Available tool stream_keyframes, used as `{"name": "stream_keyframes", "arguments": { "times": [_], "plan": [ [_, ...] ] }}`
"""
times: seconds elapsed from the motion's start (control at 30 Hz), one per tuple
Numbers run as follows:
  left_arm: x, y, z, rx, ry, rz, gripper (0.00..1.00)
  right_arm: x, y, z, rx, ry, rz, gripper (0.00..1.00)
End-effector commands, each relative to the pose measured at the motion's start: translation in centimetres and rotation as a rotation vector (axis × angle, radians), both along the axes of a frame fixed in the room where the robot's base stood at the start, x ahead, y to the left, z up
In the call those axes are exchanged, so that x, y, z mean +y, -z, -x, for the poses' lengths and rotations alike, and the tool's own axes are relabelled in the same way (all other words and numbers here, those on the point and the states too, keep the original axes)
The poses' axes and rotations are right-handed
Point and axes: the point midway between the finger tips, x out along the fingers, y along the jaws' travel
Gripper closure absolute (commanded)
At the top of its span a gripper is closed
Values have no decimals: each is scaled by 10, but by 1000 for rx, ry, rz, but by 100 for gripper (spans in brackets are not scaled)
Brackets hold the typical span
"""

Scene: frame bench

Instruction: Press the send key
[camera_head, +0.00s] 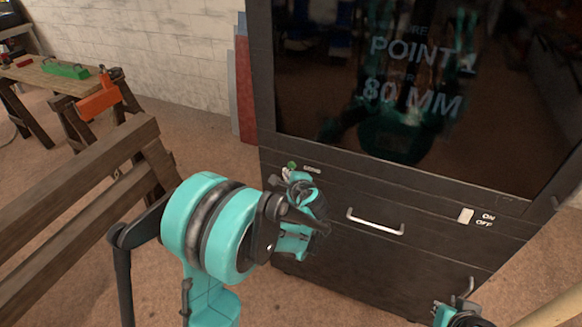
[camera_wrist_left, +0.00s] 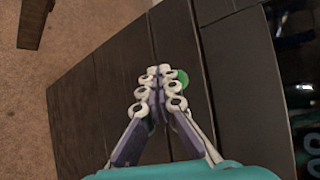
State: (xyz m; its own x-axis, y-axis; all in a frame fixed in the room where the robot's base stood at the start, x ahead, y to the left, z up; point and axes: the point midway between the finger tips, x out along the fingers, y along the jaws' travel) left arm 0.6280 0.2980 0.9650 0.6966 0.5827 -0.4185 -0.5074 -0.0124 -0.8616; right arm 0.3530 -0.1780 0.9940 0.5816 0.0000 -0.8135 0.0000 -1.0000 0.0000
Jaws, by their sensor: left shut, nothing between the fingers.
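The send key is a small round green button (camera_head: 292,165) on the dark cabinet's front, below the screen, with a small pale label beside it. In the left wrist view the green key (camera_wrist_left: 184,78) shows just right of the fingertips, partly covered by them. My left gripper (camera_head: 286,174) is shut and empty, its pale fingertips close to the key; it also shows in the left wrist view (camera_wrist_left: 160,78). I cannot tell whether the fingers touch the key. My right gripper (camera_head: 458,312) is only partly in view at the bottom right, away from the key.
The dark cabinet (camera_head: 350,180) carries a large screen (camera_head: 420,90) reading "POINT 1" and "80 MM". A metal handle (camera_head: 375,222) and a white on/off switch (camera_head: 466,215) are on its front. A wooden frame (camera_head: 80,195) stands at left, near my left arm.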

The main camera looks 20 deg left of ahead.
Motion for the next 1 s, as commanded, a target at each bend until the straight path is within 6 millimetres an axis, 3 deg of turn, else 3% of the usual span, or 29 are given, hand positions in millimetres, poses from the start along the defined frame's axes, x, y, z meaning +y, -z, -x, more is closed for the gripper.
{"name": "stream_keyframes", "arguments": {
  "times": [1.0],
  "plan": [
    [0,0,-9,0,0,0,100,0,2,0,0,0,0,100]
  ]
}}
